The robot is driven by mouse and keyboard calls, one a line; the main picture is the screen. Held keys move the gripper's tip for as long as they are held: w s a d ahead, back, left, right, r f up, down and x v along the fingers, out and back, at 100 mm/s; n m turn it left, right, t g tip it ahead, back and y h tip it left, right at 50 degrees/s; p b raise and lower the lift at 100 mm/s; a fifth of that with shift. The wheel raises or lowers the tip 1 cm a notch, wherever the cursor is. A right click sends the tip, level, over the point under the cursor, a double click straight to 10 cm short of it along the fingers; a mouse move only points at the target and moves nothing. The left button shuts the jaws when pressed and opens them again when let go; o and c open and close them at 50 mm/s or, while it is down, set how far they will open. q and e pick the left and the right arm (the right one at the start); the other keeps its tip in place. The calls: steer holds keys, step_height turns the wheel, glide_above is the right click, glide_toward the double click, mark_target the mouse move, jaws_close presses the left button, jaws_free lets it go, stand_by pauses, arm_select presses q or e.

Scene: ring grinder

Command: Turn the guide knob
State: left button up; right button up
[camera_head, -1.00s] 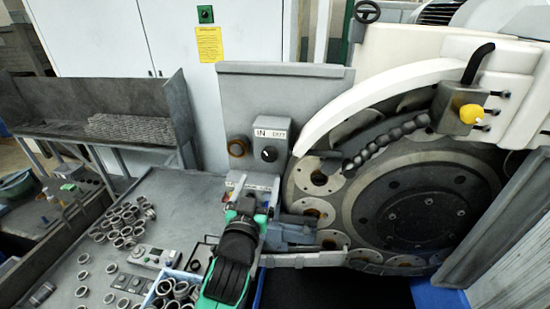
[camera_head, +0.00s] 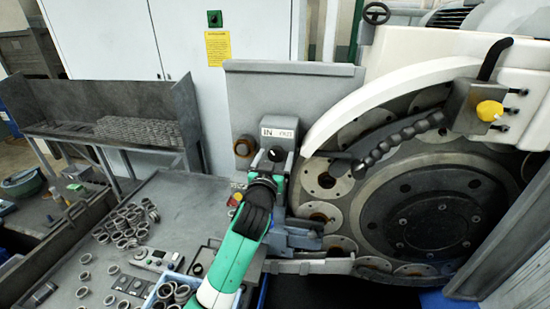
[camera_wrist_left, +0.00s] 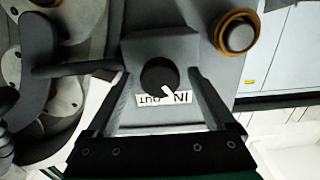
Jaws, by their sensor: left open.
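The guide knob (camera_head: 277,153) is a small round black knob on a grey box, below a white IN/OUT label (camera_head: 279,133). In the left wrist view the knob (camera_wrist_left: 158,75) sits between my finger ends, with a white pointer mark angled toward the upside-down label (camera_wrist_left: 164,98). My left gripper (camera_head: 270,168) is in front of the box. It is open, with one finger on each side of the knob and gaps visible at both sides. In the left wrist view the gripper (camera_wrist_left: 165,82) holds nothing. My right gripper is in neither view.
An orange-ringed round button (camera_head: 244,146) is left of the knob and also shows in the left wrist view (camera_wrist_left: 238,36). The large grinder disc (camera_head: 435,215) and a jointed black hose (camera_head: 400,138) are on the right. Loose metal rings (camera_head: 125,223) lie on the grey table.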

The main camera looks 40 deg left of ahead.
arm_select(q)
steer(key=c, duration=1.3)
steer(key=shift+c, duration=0.2)
steer(key=shift+m, duration=0.4)
steer(key=shift+r+m+p, duration=0.15)
steer(key=shift+m+p, duration=0.55)
steer(key=shift+m, duration=0.2)
steer(key=m+p, duration=0.2)
steer(key=m, duration=0.2)
steer(key=shift+m, duration=0.3)
steer(key=m+p, duration=0.2)
steer(key=m, duration=0.1)
steer(key=shift+m+p, duration=0.9)
steer(key=shift+m, duration=0.9)
